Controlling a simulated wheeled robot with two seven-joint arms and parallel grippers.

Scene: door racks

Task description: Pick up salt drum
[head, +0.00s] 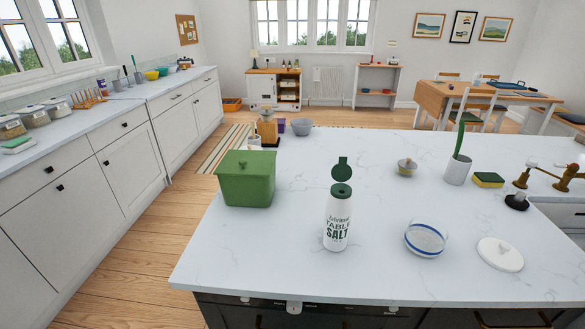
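The salt drum (338,222) is a white cylinder with green "TABLE SALT" lettering and a dark green top. It stands upright on the white marble-look island counter (290,265), near its front edge. Its round green lid is flipped up above the top. No gripper touches it. Neither of my grippers shows in the head view.
A green lidded bin (245,178) stands left of the drum. Farther back are a small lidded jar (407,167), a white pot (457,170) and a sponge (489,180). The counter around the drum is clear.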

